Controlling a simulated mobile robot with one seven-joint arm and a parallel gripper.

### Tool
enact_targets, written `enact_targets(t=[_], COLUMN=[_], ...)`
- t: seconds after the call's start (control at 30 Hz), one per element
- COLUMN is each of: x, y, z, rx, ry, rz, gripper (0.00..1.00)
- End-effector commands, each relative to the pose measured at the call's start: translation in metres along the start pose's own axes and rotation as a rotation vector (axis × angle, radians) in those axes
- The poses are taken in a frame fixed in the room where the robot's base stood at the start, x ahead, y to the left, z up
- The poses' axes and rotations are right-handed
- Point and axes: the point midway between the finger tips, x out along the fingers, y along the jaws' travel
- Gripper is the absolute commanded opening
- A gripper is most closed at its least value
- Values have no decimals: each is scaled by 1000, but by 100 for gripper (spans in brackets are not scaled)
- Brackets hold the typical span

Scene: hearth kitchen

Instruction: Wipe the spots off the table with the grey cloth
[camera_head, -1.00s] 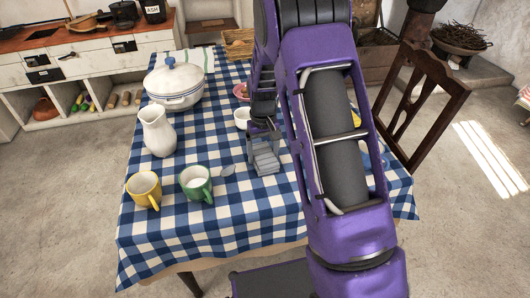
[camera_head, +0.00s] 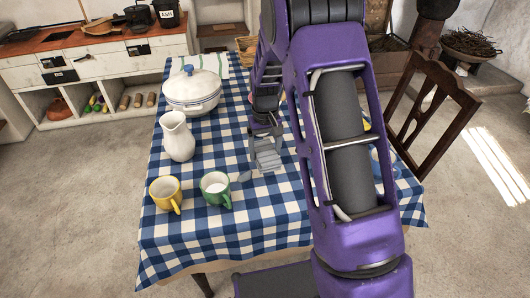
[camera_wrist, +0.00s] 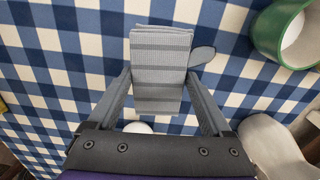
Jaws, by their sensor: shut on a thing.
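The grey striped cloth (camera_head: 267,158) is folded into a pad and lies at or just above the blue-and-white checked table (camera_head: 190,238). My gripper (camera_wrist: 160,92) is shut on the cloth (camera_wrist: 160,60), one finger along each side. A grey spot (camera_head: 243,177) is just left of the cloth in the head view. It also shows in the wrist view (camera_wrist: 204,55), close against the cloth's right edge and perhaps partly under it. Whether the cloth touches the table, and any spots beneath it, I cannot tell. My arm hides the right part of the table.
A green mug (camera_head: 215,189) and a yellow mug (camera_head: 165,194) stand front left of the cloth. A white jug (camera_head: 178,137) and a lidded white pot (camera_head: 192,91) stand behind them. The front strip of table is clear. A wooden chair (camera_head: 433,113) stands at right.

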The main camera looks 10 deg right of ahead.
Motion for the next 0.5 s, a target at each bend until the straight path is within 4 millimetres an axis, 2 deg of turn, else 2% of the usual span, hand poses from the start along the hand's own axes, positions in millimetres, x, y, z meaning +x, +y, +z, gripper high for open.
enact_targets(t=[0.03, 0.23, 0.5], x=[-8, -25, -29], y=[0, 0, 0], z=[0, 0, 0], rx=[0, 0, 0], ry=[1, 0, 0], rz=[0, 0, 0], gripper=[32, 32, 32])
